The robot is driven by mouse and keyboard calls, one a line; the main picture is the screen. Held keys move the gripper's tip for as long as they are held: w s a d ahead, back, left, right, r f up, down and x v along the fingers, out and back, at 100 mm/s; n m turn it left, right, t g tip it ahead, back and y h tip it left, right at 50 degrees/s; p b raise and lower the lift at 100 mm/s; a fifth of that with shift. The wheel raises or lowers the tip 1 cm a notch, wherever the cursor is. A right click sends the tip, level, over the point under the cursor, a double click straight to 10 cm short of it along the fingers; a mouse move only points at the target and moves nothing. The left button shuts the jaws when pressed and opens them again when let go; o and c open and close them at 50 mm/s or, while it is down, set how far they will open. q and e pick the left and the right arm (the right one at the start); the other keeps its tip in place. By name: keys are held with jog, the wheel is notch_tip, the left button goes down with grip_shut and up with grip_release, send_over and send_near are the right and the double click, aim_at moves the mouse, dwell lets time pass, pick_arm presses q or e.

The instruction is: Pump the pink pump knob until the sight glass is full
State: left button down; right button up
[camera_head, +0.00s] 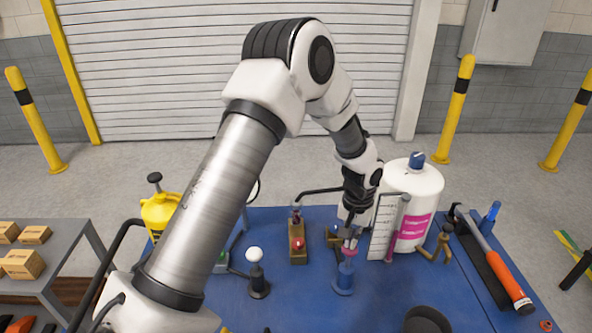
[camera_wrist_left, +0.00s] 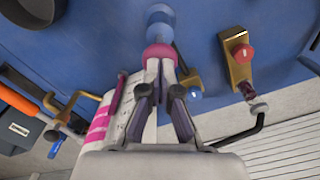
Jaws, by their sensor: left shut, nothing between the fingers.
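The pink pump knob (camera_head: 349,252) sits on top of a blue pump (camera_head: 344,278) near the middle of the blue table. The knob (camera_wrist_left: 159,52) also shows in the left wrist view, right at my fingertips. My left gripper (camera_head: 351,236) is shut and empty, pointing down just above the knob; I cannot tell if it touches. Its fingertips (camera_wrist_left: 160,68) meet in the left wrist view. The sight glass (camera_head: 397,226) is an upright tube beside a white scale board (camera_head: 381,226), right of the gripper. It looks pinkish, but its level is unclear. My right gripper is not in view.
A white tank (camera_head: 414,190) with a pink label stands behind the sight glass. A brass block with a red button (camera_head: 298,243) and a white-knobbed lever (camera_head: 255,265) stand left of the pump. An orange-handled tool (camera_head: 505,275) lies right. Open blue table surrounds the pump's front.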

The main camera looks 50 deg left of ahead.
pick_arm(q)
jog(key=shift+w+f, duration=0.1)
jog(key=shift+f, duration=0.05)
jog(key=shift+f+b, duration=0.7)
jog(key=shift+f, duration=0.6)
notch_tip(320, 180, up, 3)
jog(key=p, duration=0.2)
jog(key=shift+p, duration=0.35)
jog(key=shift+f, duration=0.1)
jog(key=shift+r, duration=0.3)
notch_tip(320, 180, up, 4)
jog(key=p, duration=0.3)
jog(key=shift+f, duration=0.25)
notch_tip(320, 180, up, 2)
